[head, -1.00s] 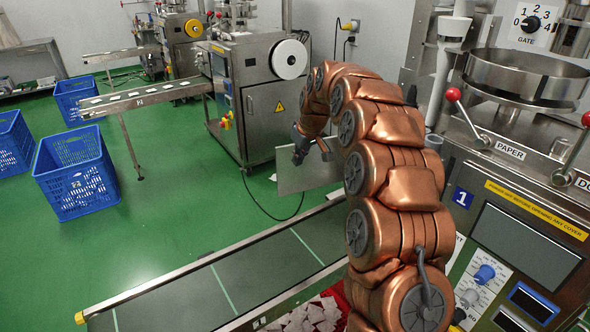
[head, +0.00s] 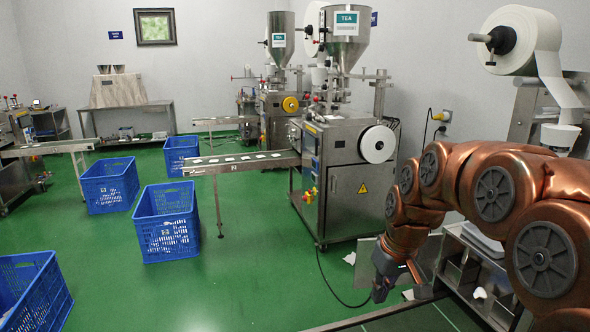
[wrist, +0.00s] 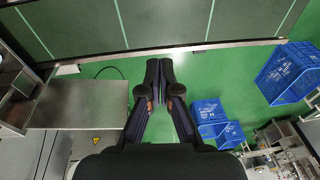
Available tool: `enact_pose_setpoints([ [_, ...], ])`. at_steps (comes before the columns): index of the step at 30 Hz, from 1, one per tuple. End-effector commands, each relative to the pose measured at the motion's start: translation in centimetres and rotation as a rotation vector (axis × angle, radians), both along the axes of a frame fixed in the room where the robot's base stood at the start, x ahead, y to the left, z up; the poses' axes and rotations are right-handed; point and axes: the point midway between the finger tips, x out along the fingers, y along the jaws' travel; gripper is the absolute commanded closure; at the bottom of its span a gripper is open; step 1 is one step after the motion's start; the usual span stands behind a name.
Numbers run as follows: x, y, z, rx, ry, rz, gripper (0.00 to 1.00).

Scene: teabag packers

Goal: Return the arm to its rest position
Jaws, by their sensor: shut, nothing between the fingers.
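My copper-coloured arm arches in from the right of the head view and bends down. My gripper (head: 396,285) hangs at its end, in front of a grey metal panel (head: 364,262) and above the green floor. In the wrist view my gripper (wrist: 159,68) has its two dark fingers together, with nothing between them. Beyond the fingertips in that view lies a dark green conveyor belt (wrist: 170,20) with pale cross lines.
A steel tea machine (head: 343,195) with a hopper stands left of my arm. Its outfeed conveyor (head: 240,163) reaches left. Several blue crates (head: 167,235) stand on the floor. A paper roll (head: 512,38) hangs above my arm. Open green floor (head: 240,285) lies in the middle.

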Motion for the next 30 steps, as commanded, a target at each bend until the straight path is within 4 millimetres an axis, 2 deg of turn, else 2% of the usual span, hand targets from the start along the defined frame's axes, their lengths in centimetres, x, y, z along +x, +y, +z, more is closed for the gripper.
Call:
enact_pose_setpoints([
  [1, -1.9, 0.2, 0.8, -0.006, 0.014, -0.007, 1.0],
  [3, -4.4, 0.5, 1.0, -0.013, 0.041, -0.021, 1.0],
  [8, -10.1, 0.7, 1.4, -0.035, 0.095, -0.059, 1.0],
  [21, -25.6, 0.0, 0.7, -0.106, 0.246, -0.197, 1.0],
  [27, -29.8, -0.5, 0.0, -0.126, 0.288, -0.244, 1.0],
  [30, -30.6, -0.6, -0.1, -0.131, 0.294, -0.254, 1.0],
])
